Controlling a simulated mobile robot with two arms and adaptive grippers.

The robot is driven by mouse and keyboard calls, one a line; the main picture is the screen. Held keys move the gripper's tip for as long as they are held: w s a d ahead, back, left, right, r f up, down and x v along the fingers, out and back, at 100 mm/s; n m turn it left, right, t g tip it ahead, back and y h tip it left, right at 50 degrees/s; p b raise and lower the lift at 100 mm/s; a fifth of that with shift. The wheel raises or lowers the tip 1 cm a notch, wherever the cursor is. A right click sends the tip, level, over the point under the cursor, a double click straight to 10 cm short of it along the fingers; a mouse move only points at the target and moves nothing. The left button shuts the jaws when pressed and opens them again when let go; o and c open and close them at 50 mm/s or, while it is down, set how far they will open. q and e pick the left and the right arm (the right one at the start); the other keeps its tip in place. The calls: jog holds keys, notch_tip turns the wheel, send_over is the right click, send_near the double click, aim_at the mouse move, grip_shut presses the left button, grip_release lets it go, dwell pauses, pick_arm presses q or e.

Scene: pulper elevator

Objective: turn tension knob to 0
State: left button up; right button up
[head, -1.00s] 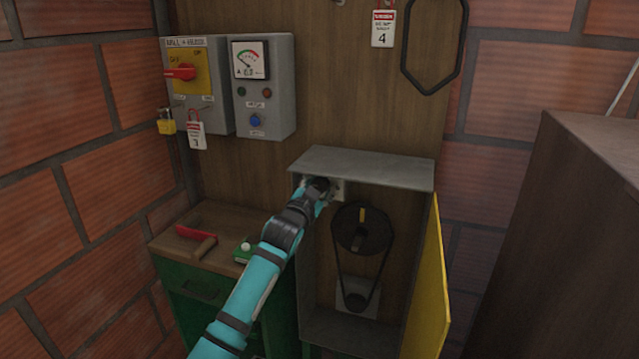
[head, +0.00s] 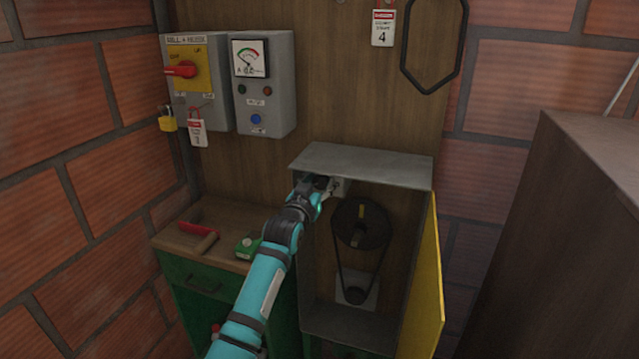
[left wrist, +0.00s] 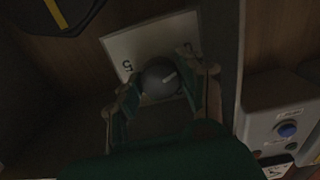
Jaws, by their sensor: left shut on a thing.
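The tension knob (left wrist: 160,79) is a dark round knob with a pale pointer line, on a white plate (left wrist: 128,45) inside the open cabinet. A "5" shows on the plate at the knob's left; another mark near the right finger is too small to read surely. The pointer slants to the upper right in the left wrist view. My left gripper (left wrist: 163,88) has its fingers on both sides of the knob and is shut on it. In the head view my left gripper (head: 322,190) reaches under the cabinet's top left corner and hides the knob. My right gripper is not in view.
The open cabinet (head: 365,165) holds a belt on a large pulley (head: 361,224) and a small lower one. Its yellow door (head: 427,285) stands open at the right. A switch box (head: 210,110) and a meter box (head: 278,105) hang at upper left. A red-handled tool (head: 197,230) lies on the bench.

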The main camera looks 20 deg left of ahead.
pick_arm(q)
jog(key=shift+f, duration=0.15)
jog(key=o, duration=1.2)
jog(key=shift+s, duration=0.15)
jog(key=s, duration=1.1)
jog(key=shift+s+a, duration=0.25)
jog(key=shift+s, duration=0.15)
